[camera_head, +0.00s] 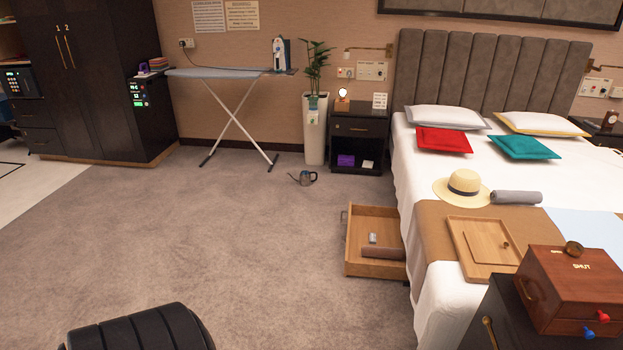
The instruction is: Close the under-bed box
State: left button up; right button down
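The under-bed box (373,270) is a light wooden drawer at the left side of the bed. It stands pulled out onto the carpet, with its right end at the bed's white cover. A handle (342,224) shows on its left, outer face. Inside lie a brownish rolled item (383,253) and a small pale item (373,239). Neither of my grippers is in view, and nothing touches the box's outer face.
Open carpet (240,240) lies left of the box. A black ribbed padded object (140,330) is at the bottom left. A dark cabinet (490,318) with a wooden case (570,290) stands at the lower right.

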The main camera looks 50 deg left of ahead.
aim_at(384, 221)
jog(key=j+u, duration=0.2)
jog(key=j, duration=0.15)
jog(key=i+j+u, duration=0.25)
jog(key=j+u, duration=0.2)
jog(key=j, duration=0.2)
jog(key=i+j+u, duration=0.2)
jog(key=i+j, duration=0.15)
jog(key=j, duration=0.2)
jog(key=i+j, duration=0.1)
jog(key=j, duration=0.25)
jog(key=i+j, duration=0.15)
jog(key=j, duration=0.2)
jog(key=u, duration=0.05)
